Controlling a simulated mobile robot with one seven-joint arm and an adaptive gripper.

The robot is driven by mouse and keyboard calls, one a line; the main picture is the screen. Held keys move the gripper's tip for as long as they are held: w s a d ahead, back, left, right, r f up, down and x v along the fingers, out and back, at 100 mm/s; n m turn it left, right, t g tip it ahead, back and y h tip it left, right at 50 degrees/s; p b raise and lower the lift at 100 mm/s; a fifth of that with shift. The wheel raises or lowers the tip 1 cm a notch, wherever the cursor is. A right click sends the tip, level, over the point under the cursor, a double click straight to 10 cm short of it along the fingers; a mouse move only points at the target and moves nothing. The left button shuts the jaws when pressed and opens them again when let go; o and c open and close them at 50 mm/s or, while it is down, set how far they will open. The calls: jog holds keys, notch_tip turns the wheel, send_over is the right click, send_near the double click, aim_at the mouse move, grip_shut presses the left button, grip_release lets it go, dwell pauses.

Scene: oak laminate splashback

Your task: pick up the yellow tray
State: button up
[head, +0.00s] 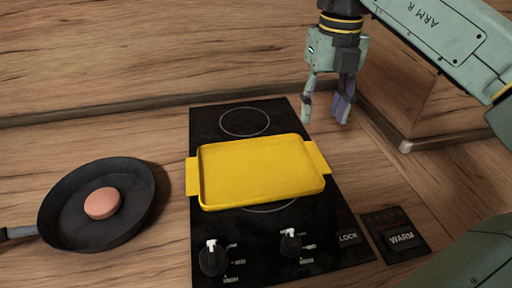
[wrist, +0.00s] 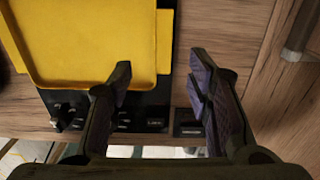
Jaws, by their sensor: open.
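The yellow tray (head: 262,170) is rectangular with a raised rim and a flat handle at its left and right ends. It lies flat and empty on the black cooktop, covering part of the near burner ring. It also shows in the wrist view (wrist: 85,40), cut off at the top and left. My gripper (head: 325,118) is above the counter, beyond and to the right of the tray, with its fingers pointing down. In the wrist view my gripper (wrist: 160,80) is open and empty, its fingers apart, to the right of most of the tray and not touching it.
The black cooktop (head: 205,125) has two knobs (head: 213,258) (head: 291,241) at its front. A black pan (head: 70,215) holding a round pinkish-brown item (head: 102,203) stands at the left. A WARM panel (head: 396,236) lies at the right. A wooden splashback (head: 140,50) rises behind.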

send_over(317, 156)
notch_tip(317, 156, down, 5)
jog(key=shift+s+r+p, duration=0.1)
jog(key=shift+r+p, duration=0.1)
jog(key=shift+p, duration=0.1)
jog(key=shift+f+p, duration=1)
jog(key=shift+f, duration=2)
jog(key=shift+c, duration=0.5)
grip_shut()
